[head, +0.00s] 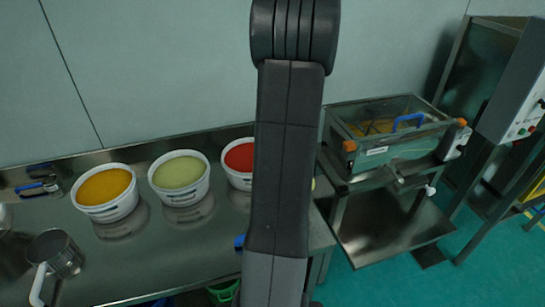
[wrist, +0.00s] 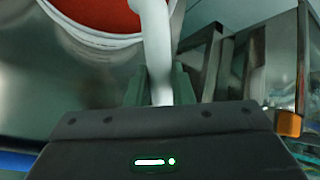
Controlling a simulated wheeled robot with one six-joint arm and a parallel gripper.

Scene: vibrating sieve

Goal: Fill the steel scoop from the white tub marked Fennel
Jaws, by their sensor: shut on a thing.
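In the wrist view my gripper (wrist: 160,88) is shut on a white handle (wrist: 155,45) that runs up out of the picture. The head of the held tool is not in view, so I cannot see whether it holds anything. In the head view my arm hides the gripper. Three white tubs stand in a row on the steel table: one with yellow-orange contents (head: 108,209), one with pale green (head: 180,199), one with red (head: 239,183), partly behind my arm. Their labels are too small to read. The red tub's rim (wrist: 95,38) shows beside the handle in the wrist view.
A steel vessel with a white handle (head: 57,252) stands at the table's front left. Blue-handled tools (head: 38,187) lie behind it. The sieve machine (head: 390,150) stands right of the table, with a control box (head: 520,115) beyond. A green bin (head: 222,292) is below the table.

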